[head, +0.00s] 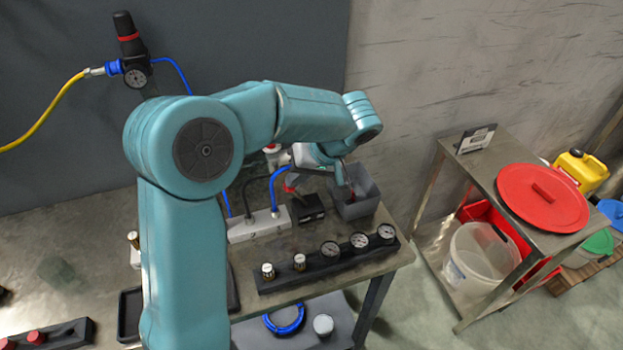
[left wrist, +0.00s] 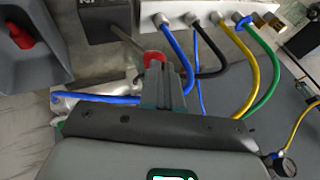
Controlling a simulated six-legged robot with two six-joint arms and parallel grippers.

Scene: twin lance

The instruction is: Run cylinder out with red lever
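The red lever (head: 290,188) sticks out beside a small black valve box (head: 308,209) on the bench. In the left wrist view its red knob (left wrist: 153,57) sits at the end of a thin metal rod. My left gripper (head: 296,178) reaches down to it from behind. In the left wrist view its fingertips (left wrist: 160,64) are close together around the knob and appear shut on it. A silver part (left wrist: 64,101), possibly the cylinder, shows beside a blue tube, mostly hidden by my gripper. My right gripper is in neither view.
A white manifold (head: 258,226) with tubes stands left of the valve box. A grey bin (head: 356,205) with a red item stands to its right. A black gauge rail (head: 325,264) lies in front. A side table (head: 540,237) with a red lid (head: 543,197) stands further right.

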